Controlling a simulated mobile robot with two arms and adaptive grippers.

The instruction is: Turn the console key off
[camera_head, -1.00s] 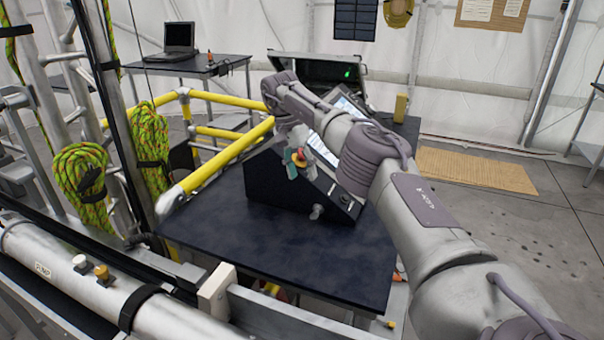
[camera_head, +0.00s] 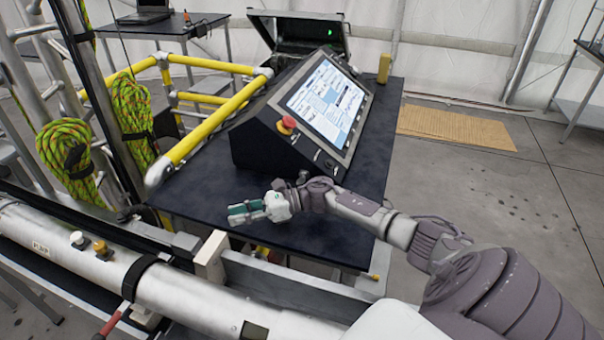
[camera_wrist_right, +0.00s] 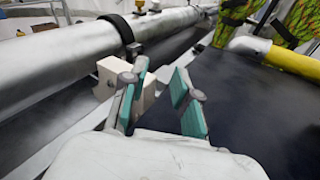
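The black console (camera_head: 262,150) stands on the dark table, with a lit touchscreen (camera_head: 328,100) and a red stop button (camera_head: 287,124) on its sloped panel. A small silver fitting (camera_head: 303,176) sticks out of its front face, just behind my right wrist; it may be the key, but it is too small to tell its position. My right gripper (camera_head: 243,211) is in front of the console, over the table's front part, pointing left, apart from the console. In the right wrist view its green-padded fingers (camera_wrist_right: 163,80) are apart with nothing between them. My left gripper is out of view.
The dark table (camera_head: 205,205) has bare space left of the console. Yellow rails (camera_head: 210,125) run along its left side. A thick silver pipe (camera_head: 200,305) and a cream block (camera_head: 211,255) lie along the front. An open case (camera_head: 297,32) stands behind.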

